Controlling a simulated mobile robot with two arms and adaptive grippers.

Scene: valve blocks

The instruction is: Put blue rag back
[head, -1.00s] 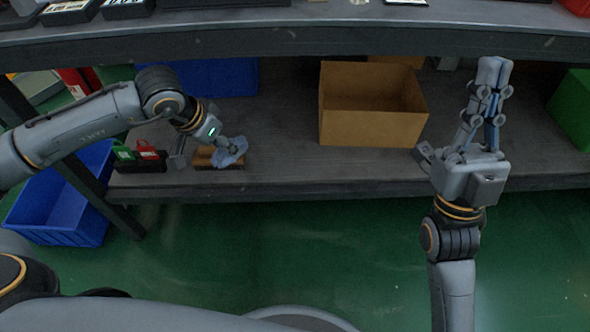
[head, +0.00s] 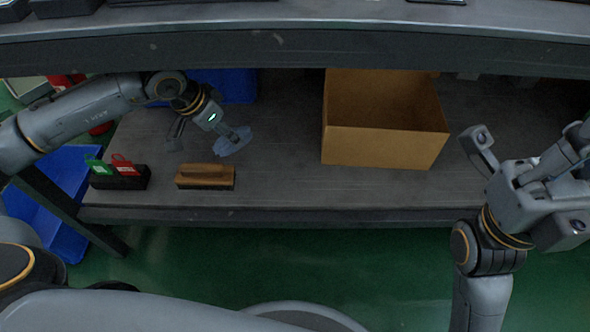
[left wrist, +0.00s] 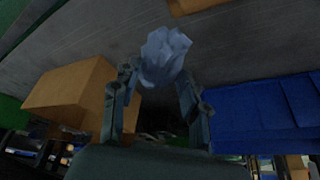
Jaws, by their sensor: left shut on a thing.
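The blue rag (head: 236,142) is crumpled and hangs at the fingertips of my left gripper (head: 229,134), over the grey lower shelf (head: 285,172). It is behind the wooden brush. In the left wrist view the rag (left wrist: 164,56) is pinched between the two fingertips of the gripper (left wrist: 158,80), which are partly hidden by it. My right gripper (head: 572,150) is at the right edge of the head view, in front of the shelf. Its fingers are partly cut off, so I cannot tell how far apart they are.
A wooden brush (head: 206,176) lies near the shelf's front edge. A black holder (head: 120,180) with green and red tags is left of it. An open cardboard box (head: 385,147) stands right of centre. A blue bin (head: 232,88) is behind the rag. The upper shelf (head: 300,55) overhangs.

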